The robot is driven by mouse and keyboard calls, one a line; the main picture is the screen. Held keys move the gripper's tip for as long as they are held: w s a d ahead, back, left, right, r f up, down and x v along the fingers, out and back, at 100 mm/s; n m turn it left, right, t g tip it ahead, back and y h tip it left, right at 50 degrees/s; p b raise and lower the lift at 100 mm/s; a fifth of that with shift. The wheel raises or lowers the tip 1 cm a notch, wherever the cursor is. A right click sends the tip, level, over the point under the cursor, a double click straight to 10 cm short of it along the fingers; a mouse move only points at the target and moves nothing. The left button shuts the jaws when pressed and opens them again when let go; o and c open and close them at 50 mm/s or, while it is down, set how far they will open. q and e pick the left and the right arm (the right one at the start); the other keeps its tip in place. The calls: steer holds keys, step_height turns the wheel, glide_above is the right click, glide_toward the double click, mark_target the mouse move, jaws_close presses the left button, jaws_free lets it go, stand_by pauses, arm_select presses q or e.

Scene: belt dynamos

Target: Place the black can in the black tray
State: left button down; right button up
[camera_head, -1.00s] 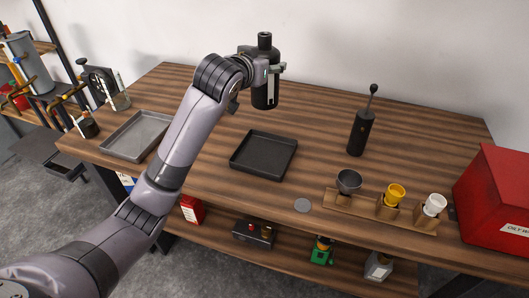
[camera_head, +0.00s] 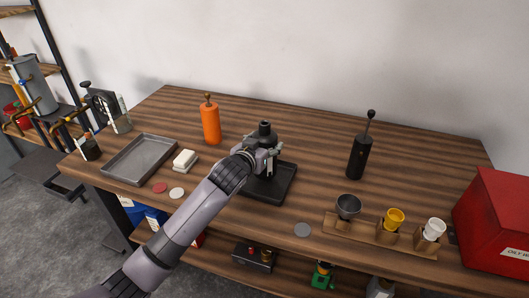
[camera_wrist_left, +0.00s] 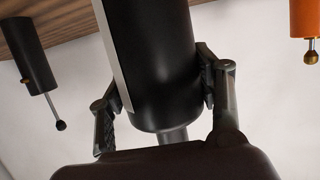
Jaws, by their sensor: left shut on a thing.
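The black can (camera_head: 265,131) is upright in the head view, at or just above the black tray (camera_head: 286,188) in the middle of the table. My left gripper (camera_head: 265,152) is shut on the black can around its side. The left wrist view shows the black can (camera_wrist_left: 150,60) large between the two fingers of my left gripper (camera_wrist_left: 165,95). The gripper and can hide the back and left of the tray, and I cannot tell whether the can's base touches it. My right gripper is not in view.
An orange bottle (camera_head: 210,121) stands behind left. A grey tray (camera_head: 139,160), a white block (camera_head: 185,160) and small discs lie left. A black grinder with a lever (camera_head: 358,152) stands right, behind a wooden rack (camera_head: 360,231) with cups. A red box (camera_head: 495,222) fills the right edge.

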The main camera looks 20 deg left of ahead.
arm_select(q)
steer(key=shift+f, duration=1.4)
steer(key=shift+c, duration=2.4)
jaws_free()
steer(key=shift+f, duration=0.2)
steer(key=shift+s+r, duration=0.1)
steer(key=shift+s, duration=0.05)
steer(key=d+b+v, duration=0.1)
steer(key=v, duration=1)
steer(key=shift+s+a+r, duration=0.2)
steer(key=shift+s+a, duration=0.2)
steer(key=shift+a, duration=0.1)
steer(key=shift+f, duration=0.1)
